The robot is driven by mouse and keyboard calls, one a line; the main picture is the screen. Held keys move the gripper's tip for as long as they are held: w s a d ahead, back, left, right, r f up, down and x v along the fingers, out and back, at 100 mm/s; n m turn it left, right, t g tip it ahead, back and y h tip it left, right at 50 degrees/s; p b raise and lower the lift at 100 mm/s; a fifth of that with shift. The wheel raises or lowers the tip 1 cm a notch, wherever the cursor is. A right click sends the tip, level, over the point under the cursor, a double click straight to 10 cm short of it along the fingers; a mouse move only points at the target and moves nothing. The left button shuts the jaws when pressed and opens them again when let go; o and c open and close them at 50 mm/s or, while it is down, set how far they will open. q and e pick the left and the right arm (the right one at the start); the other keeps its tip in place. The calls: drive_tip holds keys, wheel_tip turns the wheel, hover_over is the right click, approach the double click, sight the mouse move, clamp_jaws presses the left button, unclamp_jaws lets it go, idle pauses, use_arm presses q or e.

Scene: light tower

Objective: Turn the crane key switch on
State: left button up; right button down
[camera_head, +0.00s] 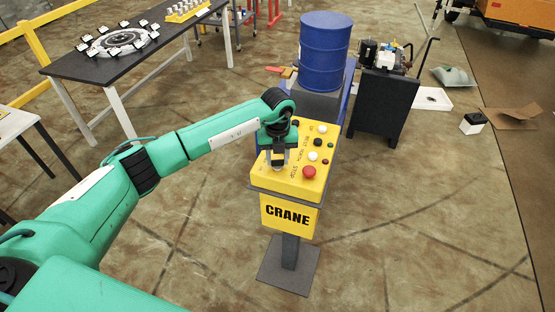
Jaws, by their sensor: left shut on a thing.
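The yellow crane control box (288,185) stands on a grey post with a "CRANE" sign (288,214) on its front. Its sloped top carries a red button (309,171), white buttons (313,156) and black buttons (318,141). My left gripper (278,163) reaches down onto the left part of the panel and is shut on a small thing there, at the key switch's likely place. The fingers and wrist hide most of it, so I cannot tell which way the key is turned. My right gripper is not in view.
A blue barrel (324,52) stands behind the box, with a dark cabinet (382,105) to its right. A black table (122,55) is at the back left. The floor right of the box is clear.

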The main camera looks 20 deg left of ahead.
use_arm(q)
drive_tip(key=m+b, duration=0.2)
drive_tip(key=b, duration=0.1)
drive_tip(key=m+b, duration=0.5)
drive_tip(key=b, duration=0.1)
drive_tip(key=shift+f+m+b, duration=0.25)
drive_tip(key=shift+m+b, duration=0.1)
drive_tip(key=shift+m, duration=0.05)
drive_tip(key=shift+r+m+b, duration=0.25)
drive_tip(key=shift+m+b, duration=1.25)
drive_tip(key=shift+m, duration=0.1)
drive_tip(key=o, duration=1)
